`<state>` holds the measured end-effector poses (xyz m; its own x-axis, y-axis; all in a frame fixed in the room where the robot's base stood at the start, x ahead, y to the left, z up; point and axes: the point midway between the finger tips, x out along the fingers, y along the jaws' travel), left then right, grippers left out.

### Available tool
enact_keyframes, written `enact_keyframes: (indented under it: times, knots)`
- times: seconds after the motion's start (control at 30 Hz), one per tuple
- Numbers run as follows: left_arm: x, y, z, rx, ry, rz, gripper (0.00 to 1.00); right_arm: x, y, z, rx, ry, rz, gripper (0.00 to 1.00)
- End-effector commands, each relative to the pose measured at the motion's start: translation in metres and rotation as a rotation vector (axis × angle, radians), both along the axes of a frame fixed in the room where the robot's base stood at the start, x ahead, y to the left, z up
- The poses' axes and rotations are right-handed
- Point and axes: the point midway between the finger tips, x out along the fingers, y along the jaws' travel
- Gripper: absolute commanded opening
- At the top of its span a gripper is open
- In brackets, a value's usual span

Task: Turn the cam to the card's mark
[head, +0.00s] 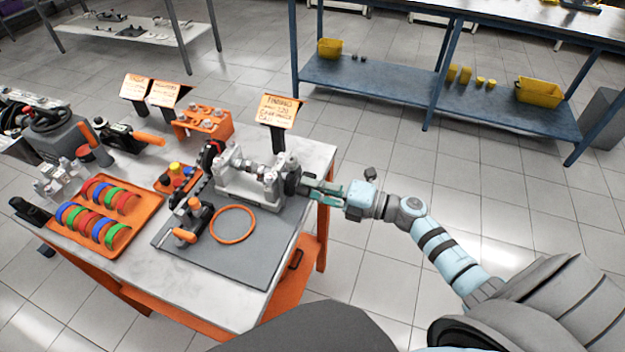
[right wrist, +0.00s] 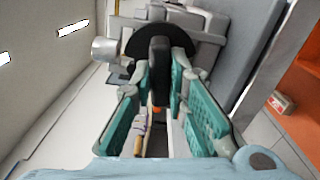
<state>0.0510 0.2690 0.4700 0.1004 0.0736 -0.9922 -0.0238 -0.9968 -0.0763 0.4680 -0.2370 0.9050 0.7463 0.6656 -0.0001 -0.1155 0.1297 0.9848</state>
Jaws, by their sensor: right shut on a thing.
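The cam assembly sits in a pale grey cradle (head: 235,188) at the right side of the table, with a shaft across its top. A dark round wheel (head: 292,178) is on the shaft's right end; in the right wrist view the black disc (right wrist: 182,38) has a dark upright grip bar (right wrist: 160,72) in front. My right gripper (head: 310,188) reaches in from the right and is shut on this bar, its teal fingers on either side. The timing card (head: 278,111) stands behind the cradle; its smaller writing is too small to read. My left gripper is out of view.
A grey mat (head: 225,262) under the cradle carries an orange ring (head: 233,225) and an orange-handled tool (head: 186,234). An orange tray (head: 95,242) of coloured half-rings lies to the left. Floor right of the table is clear.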

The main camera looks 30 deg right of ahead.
Motion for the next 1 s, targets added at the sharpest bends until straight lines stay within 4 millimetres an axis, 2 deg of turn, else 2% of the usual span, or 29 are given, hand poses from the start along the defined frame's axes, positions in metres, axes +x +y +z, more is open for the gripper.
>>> enact_keyframes:
  times: [0.3, 0.83, 0.87, 0.97, 1.0]
  knots:
    - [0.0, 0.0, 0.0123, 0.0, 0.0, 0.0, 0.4, -0.0002, 0.0, 0.0007, 0.107, 0.097, 0.0, 0.0]
    - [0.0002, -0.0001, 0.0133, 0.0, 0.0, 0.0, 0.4, 0.0, -0.0001, -0.0003, 0.131, 0.118, 0.0, 0.0]
    - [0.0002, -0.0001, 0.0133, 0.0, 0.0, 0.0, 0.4, 0.0, -0.0001, -0.0003, 0.131, 0.118, 0.0, 0.16]
    - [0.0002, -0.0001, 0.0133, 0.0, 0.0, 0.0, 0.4, 0.0, -0.0001, -0.0003, 0.131, 0.118, 0.0, 0.32]
    - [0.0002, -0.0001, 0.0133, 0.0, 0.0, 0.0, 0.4, -0.0001, -0.0001, -0.0002, 0.13, 0.117, 0.0, 0.34]
